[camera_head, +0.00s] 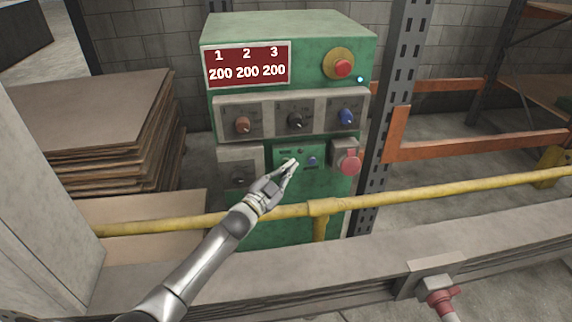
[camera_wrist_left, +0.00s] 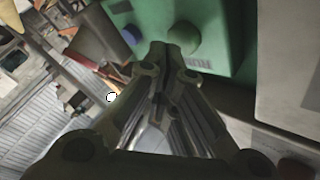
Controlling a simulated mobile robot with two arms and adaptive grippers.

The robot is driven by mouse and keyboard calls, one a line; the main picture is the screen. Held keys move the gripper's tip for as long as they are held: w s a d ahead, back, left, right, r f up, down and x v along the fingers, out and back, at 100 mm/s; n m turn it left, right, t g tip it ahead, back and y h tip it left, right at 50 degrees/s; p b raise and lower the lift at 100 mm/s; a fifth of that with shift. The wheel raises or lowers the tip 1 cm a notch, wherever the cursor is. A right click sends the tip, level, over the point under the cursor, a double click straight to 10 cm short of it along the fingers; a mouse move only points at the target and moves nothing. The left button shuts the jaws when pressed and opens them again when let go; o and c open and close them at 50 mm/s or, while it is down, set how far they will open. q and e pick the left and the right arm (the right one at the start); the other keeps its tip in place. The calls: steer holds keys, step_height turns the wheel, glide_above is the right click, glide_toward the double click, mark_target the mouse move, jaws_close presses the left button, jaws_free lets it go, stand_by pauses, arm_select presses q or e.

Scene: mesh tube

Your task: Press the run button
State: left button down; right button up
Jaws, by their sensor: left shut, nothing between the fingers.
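A green control box (camera_head: 290,215) stands in the middle of the head view. In the wrist view a round green button (camera_wrist_left: 185,38) sits on its green panel, with a partly covered, upside-down label (camera_wrist_left: 195,63) that seems to read RUN. My left gripper (camera_head: 291,163) is shut and empty, its fingertips at the small lower panel. In the wrist view the fingertips (camera_wrist_left: 167,50) are right beside the green button and overlap it; I cannot tell whether they touch. The green button is hidden behind my fingers in the head view. My right gripper is not in view.
A blue button (camera_head: 312,161) is right of my fingertips, and a red round fitting (camera_head: 349,162) is further right. Knobs (camera_head: 295,121) and a red stop button (camera_head: 343,68) are above. A yellow rail (camera_head: 400,196) runs in front of the box, below my gripper.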

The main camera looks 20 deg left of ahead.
arm_select(q)
steer(key=shift+w, duration=0.1)
stand_by(0.5)
steer(key=shift+w+a, duration=0.25)
stand_by(0.3)
steer(key=shift+s+d, duration=0.2)
steer(key=shift+s, duration=0.25)
steer(key=s+d+p, duration=0.2)
steer(key=s, duration=0.1)
steer(key=s+d+p, duration=0.1)
steer(key=s, duration=0.1)
steer(key=shift+d, duration=0.1)
